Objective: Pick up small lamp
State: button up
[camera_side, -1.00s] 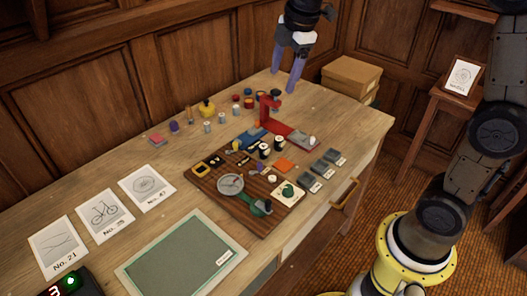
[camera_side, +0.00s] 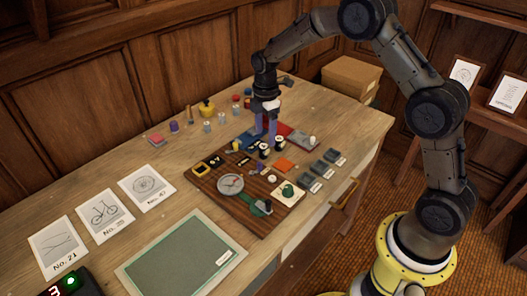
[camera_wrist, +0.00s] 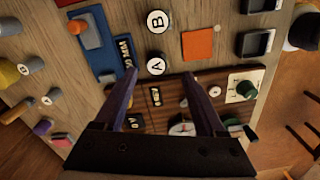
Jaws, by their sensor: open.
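I cannot tell for sure which of the small objects is the small lamp. My gripper (camera_side: 266,133) is open and empty, pointing down over the desk by the back edge of the brown board. In the wrist view the open gripper (camera_wrist: 161,84) has its two purple fingers apart above the board's edge. A yellow object with a rounded top (camera_side: 207,108) stands left of the gripper. The arm partly hides the red objects behind it.
The brown board (camera_side: 213,203) carries a round dial (camera_side: 230,184) and a green knob (camera_side: 288,190). A blue panel (camera_wrist: 100,45) and orange tile (camera_wrist: 198,45) lie close by. Dark square trays line the right. Picture cards (camera_side: 104,215) and a green mat (camera_side: 180,262) lie left and front.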

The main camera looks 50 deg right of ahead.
aim_at(264, 146)
jog(key=shift+w+a+f, duration=0.1)
jog(key=shift+w+f, duration=0.05)
jog(key=shift+f, duration=1.45)
jog(key=shift+w+f, duration=0.15)
jog(key=shift+f, duration=1.4)
grip_shut()
